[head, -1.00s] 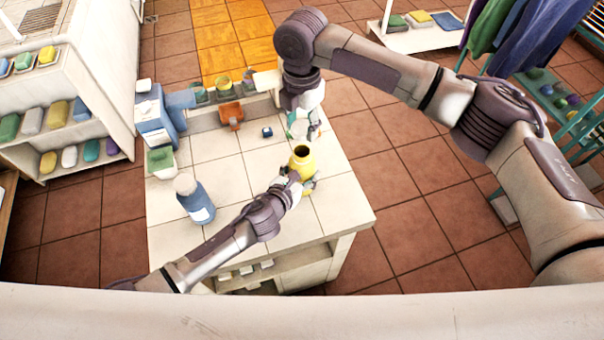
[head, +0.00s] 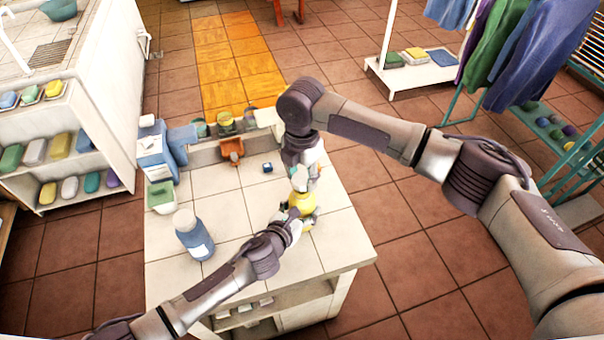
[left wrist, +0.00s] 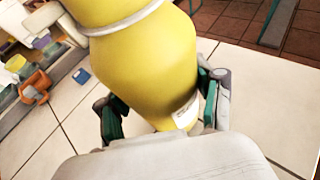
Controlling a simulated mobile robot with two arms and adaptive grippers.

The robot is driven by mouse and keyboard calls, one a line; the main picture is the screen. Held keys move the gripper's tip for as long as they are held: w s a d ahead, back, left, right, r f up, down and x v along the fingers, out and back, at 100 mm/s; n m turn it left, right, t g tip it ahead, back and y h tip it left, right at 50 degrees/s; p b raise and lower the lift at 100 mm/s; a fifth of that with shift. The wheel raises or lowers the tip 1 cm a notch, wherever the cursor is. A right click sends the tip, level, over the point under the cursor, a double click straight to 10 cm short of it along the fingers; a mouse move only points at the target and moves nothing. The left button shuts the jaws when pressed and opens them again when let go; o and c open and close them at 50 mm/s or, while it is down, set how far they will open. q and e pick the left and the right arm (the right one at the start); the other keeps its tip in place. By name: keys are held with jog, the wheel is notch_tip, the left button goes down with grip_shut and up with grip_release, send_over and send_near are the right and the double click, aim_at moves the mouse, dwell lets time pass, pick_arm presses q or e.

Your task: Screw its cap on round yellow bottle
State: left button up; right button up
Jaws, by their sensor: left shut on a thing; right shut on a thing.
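The round yellow bottle (head: 302,203) stands upright near the right side of the tiled table. My left gripper (head: 300,217) is shut around its body from the front left. In the left wrist view, the bottle (left wrist: 155,65) fills the space between the green-padded fingers, with a pale label low on its side and a pale ring near the top edge. My right gripper (head: 302,180) points down right over the bottle's mouth and is shut on the cap. The gripper hides the cap and the mouth, so whether cap and neck touch cannot be told.
A blue bottle with a grey top (head: 194,236) stands at the table's left front. A blue dispenser (head: 156,155), a green soap dish (head: 161,196), an orange holder (head: 231,150) and a small blue block (head: 267,168) are farther back. The table's middle is clear.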

aim_at(305, 201)
jog(key=shift+f, duration=0.9)
jog(key=shift+f, duration=0.55)
